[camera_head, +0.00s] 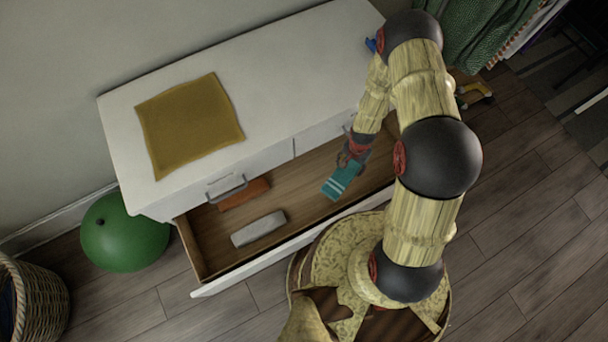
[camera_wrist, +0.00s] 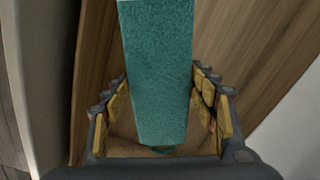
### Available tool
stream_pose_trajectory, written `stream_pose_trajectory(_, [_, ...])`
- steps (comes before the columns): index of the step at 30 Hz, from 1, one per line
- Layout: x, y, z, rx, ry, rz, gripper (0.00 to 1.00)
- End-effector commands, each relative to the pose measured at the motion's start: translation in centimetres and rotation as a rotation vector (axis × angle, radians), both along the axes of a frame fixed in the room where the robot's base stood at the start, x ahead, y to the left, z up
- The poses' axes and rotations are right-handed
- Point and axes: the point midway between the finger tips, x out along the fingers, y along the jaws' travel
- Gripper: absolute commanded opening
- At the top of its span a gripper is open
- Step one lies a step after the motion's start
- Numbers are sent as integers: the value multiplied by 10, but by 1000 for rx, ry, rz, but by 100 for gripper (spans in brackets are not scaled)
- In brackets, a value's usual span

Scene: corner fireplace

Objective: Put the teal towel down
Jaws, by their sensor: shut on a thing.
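The teal towel (camera_head: 340,181) is a small folded piece with pale stripes at one end. My gripper (camera_head: 352,158) is over the right part of the open drawer (camera_head: 300,200) and is shut on the towel. In the wrist view the towel (camera_wrist: 158,70) runs between the two fingers of my gripper (camera_wrist: 163,125), with the wooden drawer floor behind it. I cannot tell whether the towel touches the drawer floor.
A grey-white folded cloth (camera_head: 258,229) and an orange-brown item (camera_head: 244,194) lie in the drawer's left part. A mustard cloth (camera_head: 190,124) lies on the white dresser top (camera_head: 290,70). A green ball (camera_head: 124,232) and wicker basket (camera_head: 38,303) stand at left.

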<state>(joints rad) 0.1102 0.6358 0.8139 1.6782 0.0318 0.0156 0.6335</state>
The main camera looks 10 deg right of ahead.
Motion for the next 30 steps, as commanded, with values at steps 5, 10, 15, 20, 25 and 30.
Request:
stream_pose_trajectory(5, [-1,-1,-11,-1,-1,-14,28])
stream_pose_trajectory(10, [-1,-1,-21,-1,-1,-15,28])
stream_pose_trajectory(15, [-2,-1,-61,-1,1,-14,28])
stream_pose_trajectory(20, [-2,-1,-99,-1,2,-14,28])
stream_pose_trajectory(25, [-1,-1,-135,-1,1,-14,28])
stream_pose_trajectory(30, [12,-15,-150,-1,-6,-19,28])
